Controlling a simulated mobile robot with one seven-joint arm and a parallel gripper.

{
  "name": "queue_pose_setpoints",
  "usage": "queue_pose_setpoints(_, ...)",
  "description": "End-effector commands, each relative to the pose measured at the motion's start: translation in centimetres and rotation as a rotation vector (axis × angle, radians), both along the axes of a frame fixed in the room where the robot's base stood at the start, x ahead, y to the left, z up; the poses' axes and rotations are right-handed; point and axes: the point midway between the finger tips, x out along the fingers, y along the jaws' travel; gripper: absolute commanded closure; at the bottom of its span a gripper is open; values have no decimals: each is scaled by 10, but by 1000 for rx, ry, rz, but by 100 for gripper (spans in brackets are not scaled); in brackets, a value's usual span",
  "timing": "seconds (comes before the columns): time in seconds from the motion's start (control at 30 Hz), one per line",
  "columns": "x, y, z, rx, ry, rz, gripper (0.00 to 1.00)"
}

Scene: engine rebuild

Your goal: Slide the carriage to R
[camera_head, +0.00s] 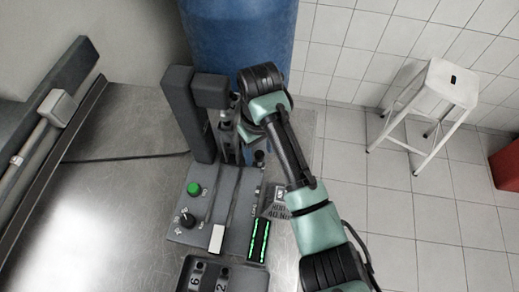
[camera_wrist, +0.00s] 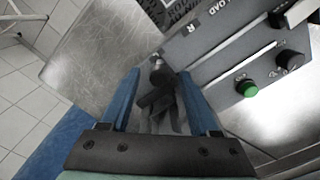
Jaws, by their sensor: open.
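The grey machine panel (camera_head: 207,205) lies on the metal bench, with a long straight slot along it. A pale block (camera_head: 216,238) sits at the near end of the slot; I cannot tell if it is the carriage.
A green button (camera_head: 194,189) and a black knob (camera_head: 187,218) stand on the panel. A green-lit display (camera_head: 258,240) is to its right. A blue drum (camera_head: 235,40) stands behind. A white stool (camera_head: 449,82) is on the floor at right. The bench is clear left of the panel.

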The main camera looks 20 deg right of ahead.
Motion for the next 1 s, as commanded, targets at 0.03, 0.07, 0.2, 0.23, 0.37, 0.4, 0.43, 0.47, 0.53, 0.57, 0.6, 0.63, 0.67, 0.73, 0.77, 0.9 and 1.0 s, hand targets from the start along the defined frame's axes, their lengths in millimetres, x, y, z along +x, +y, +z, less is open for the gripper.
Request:
queue_pose_setpoints(0.03, 0, 0, -2, 0, 1, 0, 38)
queue_pose_setpoints(0.07, 0, 0, -2, 0, 1, 0, 38)
queue_pose_setpoints(0.2, 0, 0, -3, 0, 1, 0, 38)
queue_pose_setpoints(0.23, 0, 0, -3, 0, 1, 0, 38)
queue_pose_setpoints(0.37, 0, 0, -3, 0, 0, 0, 51)
queue_pose_setpoints(0.4, 0, 0, -2, 0, 0, 0, 58)
queue_pose_setpoints(0.43, 0, 0, -2, 0, 0, 0, 63)
queue_pose_setpoints(0.47, 0, 0, -2, 0, 0, 0, 69)
queue_pose_setpoints(0.53, 0, 0, -2, 0, 0, 0, 81)
queue_pose_setpoints(0.57, 0, 0, -2, 0, 0, 0, 87)
queue_pose_setpoints(0.6, 0, 0, -2, 0, 0, 0, 94)
queue_pose_setpoints(0.63, 0, 0, -2, 0, 0, 0, 99)
queue_pose_setpoints(0.67, 0, 0, -2, 0, 0, 0, 100)
queue_pose_setpoints(0.73, 0, 0, -2, 0, 0, 0, 100)
queue_pose_setpoints(0.77, 0, 0, -2, 0, 0, 0, 100)
queue_pose_setpoints(0.9, 0, 0, -2, 0, -1, 0, 100)
queue_pose_setpoints(1.0, 0, 0, -2, 0, -1, 0, 100)
